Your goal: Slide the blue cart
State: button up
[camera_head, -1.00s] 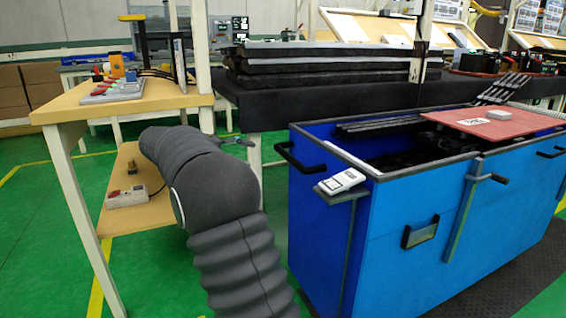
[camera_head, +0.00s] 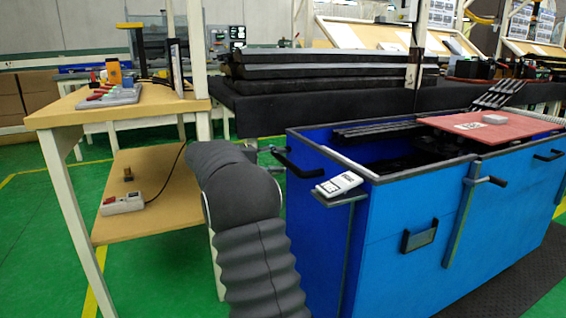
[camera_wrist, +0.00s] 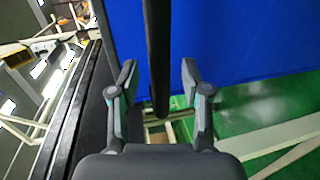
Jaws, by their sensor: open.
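The blue cart (camera_head: 400,235) stands at the right in the head view, an open-topped bin with a dark rim. Its black bar handle (camera_head: 297,164) sticks out from the left end. My gripper (camera_head: 272,155) is at that handle, mostly hidden behind my grey arm. In the wrist view, my gripper (camera_wrist: 158,85) is open, with one finger on each side of the black handle (camera_wrist: 157,45). The cart's blue end panel (camera_wrist: 240,45) lies beyond. No finger visibly presses on the bar; I cannot tell whether they touch.
A wooden workbench (camera_head: 65,108) with a lower shelf stands to the left. A black-covered table (camera_head: 330,108) stands behind the cart. A white device (camera_head: 340,184) sits on the cart's near-left corner, and a red board (camera_head: 480,132) lies on top. Green floor is open at far left.

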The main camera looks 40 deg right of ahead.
jog(key=shift+x, duration=1.1)
grip_shut()
